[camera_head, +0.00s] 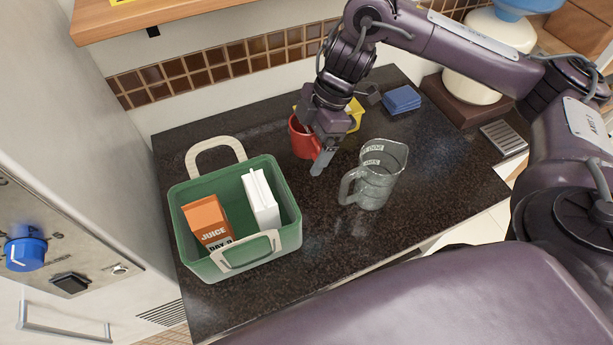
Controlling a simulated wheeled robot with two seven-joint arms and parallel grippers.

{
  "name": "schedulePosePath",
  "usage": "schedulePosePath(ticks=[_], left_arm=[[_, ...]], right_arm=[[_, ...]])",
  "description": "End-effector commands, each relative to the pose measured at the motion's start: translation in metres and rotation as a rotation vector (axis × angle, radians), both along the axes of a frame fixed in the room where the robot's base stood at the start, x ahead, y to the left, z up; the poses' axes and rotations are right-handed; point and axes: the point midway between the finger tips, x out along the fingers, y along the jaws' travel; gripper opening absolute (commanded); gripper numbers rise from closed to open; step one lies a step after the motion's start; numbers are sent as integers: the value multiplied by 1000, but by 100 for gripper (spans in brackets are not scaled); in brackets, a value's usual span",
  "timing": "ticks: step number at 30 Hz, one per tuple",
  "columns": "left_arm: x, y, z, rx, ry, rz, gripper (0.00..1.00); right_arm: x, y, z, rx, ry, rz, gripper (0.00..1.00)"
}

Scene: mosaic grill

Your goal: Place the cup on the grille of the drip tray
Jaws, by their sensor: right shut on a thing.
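A red cup (302,140) stands at the back of the dark counter, partly hidden by my right gripper (320,152). My right gripper reaches down from above and is shut on the red cup. I cannot tell if the cup's bottom touches the counter. The drip tray's grille (502,137) is a slatted metal plate at the right, at the foot of a white and blue dispenser (480,62). The grille is bare. My left gripper is not in view.
A glass measuring jug (376,177) stands just right of my gripper. A yellow object (354,113) and a blue folded stack (401,99) lie behind. A green basket (188,247) with cartons is at left. The counter's (440,180) right part is clear.

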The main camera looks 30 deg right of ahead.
Motion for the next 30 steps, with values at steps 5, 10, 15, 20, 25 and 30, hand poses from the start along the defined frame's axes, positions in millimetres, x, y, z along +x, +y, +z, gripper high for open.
schedulePosePath(ticks=[5, 10, 15, 20, 25, 30], left_arm=[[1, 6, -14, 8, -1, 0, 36], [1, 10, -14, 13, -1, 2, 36], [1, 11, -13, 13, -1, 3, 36], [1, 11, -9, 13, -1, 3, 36], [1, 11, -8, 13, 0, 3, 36], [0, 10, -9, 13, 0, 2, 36]], right_arm=[[-1, 1, -45, 3, 6, -1, 66], [0, 0, -66, 0, 2, -1, 66], [0, 0, -80, 0, 3, -1, 66], [0, 0, -104, 0, 3, -2, 66], [0, 0, -115, -1, 0, -1, 66], [0, 0, -115, 0, -1, 0, 66]])
